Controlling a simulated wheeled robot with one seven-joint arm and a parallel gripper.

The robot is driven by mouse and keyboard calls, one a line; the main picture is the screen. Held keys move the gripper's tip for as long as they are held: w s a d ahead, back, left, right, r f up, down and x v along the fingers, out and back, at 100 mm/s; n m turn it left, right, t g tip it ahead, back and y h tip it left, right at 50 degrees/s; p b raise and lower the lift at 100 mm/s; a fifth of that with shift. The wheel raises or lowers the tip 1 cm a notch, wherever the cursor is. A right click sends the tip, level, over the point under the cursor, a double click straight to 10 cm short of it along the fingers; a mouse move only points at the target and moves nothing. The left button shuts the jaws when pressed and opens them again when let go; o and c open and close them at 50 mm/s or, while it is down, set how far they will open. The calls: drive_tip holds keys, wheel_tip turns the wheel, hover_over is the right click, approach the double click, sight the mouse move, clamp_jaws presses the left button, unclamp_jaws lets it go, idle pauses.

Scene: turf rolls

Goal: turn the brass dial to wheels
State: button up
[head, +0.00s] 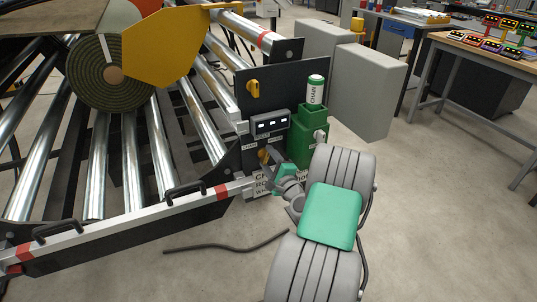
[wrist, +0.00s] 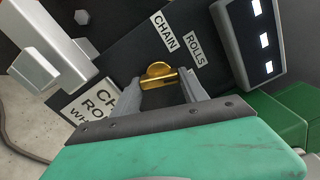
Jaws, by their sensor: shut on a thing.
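The brass dial (wrist: 158,72) is on a dark panel (wrist: 122,62). In the wrist view its handle lies roughly level across the picture. In the head view the dial (head: 264,155) is small and partly hidden by my gripper (head: 271,160).
A white sign (wrist: 92,108), partly cut off, hangs below the panel. A box with lit windows (head: 270,123) is above the dial. A green holder (head: 308,137) with a CHAIN canister (head: 315,90) is close on the right. A roller frame rail (head: 120,222) runs left.

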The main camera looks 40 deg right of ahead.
drive_tip(key=m+p, duration=0.3)
drive_tip(key=m, duration=0.2)
drive_tip(key=shift+f, duration=0.1)
idle(0.4)
drive_tip(key=o, duration=1.4)
drive_tip(key=v, duration=0.7)
drive_tip(key=shift+s+a, duration=0.2)
drive_tip(key=shift+s, duration=0.2)
